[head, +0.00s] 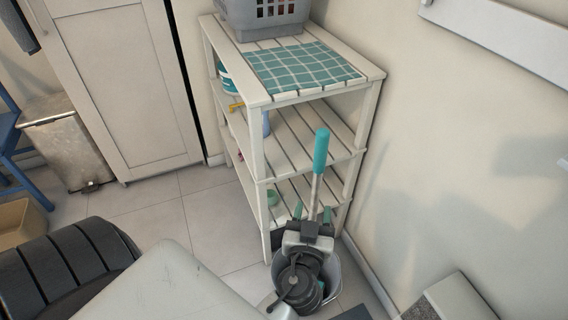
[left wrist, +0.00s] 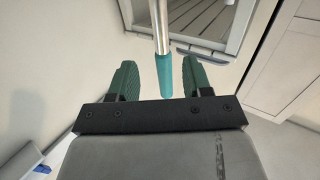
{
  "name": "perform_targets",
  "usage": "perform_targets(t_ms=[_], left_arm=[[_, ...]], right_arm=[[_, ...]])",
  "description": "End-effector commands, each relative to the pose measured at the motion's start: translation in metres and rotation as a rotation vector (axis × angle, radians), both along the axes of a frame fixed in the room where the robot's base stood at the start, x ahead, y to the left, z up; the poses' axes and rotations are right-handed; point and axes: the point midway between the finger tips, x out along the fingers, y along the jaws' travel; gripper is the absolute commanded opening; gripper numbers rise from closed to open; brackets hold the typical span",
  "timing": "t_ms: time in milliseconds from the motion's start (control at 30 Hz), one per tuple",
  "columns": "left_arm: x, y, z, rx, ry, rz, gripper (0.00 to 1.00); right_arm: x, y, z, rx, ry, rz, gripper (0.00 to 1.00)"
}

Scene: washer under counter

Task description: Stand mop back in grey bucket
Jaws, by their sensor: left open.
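The mop's teal grip (head: 320,150) and pale pole rise steeply, leaning slightly, beside the shelf; the mop head is hidden behind my arm. The grey bucket (head: 334,279) stands on the floor below, partly covered by my left wrist. My left gripper (head: 312,213) is over the bucket, its green fingers open on either side of the pole. In the left wrist view, the teal grip (left wrist: 166,76) shows between the spread fingers (left wrist: 160,78), with a gap on both sides. Whether the mop stands in the bucket is hidden. My right gripper is out of view.
A cream slatted shelf (head: 258,153) stands close behind the mop, with a checked cloth (head: 303,68) and a grey basket (head: 262,18) on top. The wall is close on the right. A metal pedal bin (head: 66,140) stands left; tiled floor between is clear.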

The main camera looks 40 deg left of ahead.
Motion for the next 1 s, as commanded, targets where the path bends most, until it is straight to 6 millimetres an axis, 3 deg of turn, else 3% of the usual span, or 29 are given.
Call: perform_targets(t_ms=[67,167,267,367,500,600,700,800,1000], left_arm=[[0.0,0.0,-0.007,0.0,0.023,-0.003,0.49],[-0.001,-0.001,-0.038,-0.001,0.123,-0.019,0.49],[-0.01,-0.002,-0.096,-0.003,0.314,-0.054,0.49],[-0.031,-0.002,-0.166,-0.007,0.556,-0.113,0.49],[-0.078,-0.001,-0.256,-0.029,0.887,-0.222,0.49],[-0.119,0.0,-0.307,-0.059,1.091,-0.314,0.49],[-0.156,0.001,-0.341,-0.097,1.241,-0.4,0.49],[-0.182,0.001,-0.361,-0.132,1.335,-0.464,0.49],[-0.201,0.001,-0.373,-0.162,1.396,-0.517,0.49]], right_arm=[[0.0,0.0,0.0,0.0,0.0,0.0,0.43],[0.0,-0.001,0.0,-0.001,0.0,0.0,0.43],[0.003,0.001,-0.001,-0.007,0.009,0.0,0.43],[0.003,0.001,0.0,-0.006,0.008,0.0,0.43],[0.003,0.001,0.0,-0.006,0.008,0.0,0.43],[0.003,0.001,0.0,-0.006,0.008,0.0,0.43],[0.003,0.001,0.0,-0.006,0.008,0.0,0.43],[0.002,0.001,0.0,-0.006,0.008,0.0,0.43],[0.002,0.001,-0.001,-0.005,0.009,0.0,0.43]])
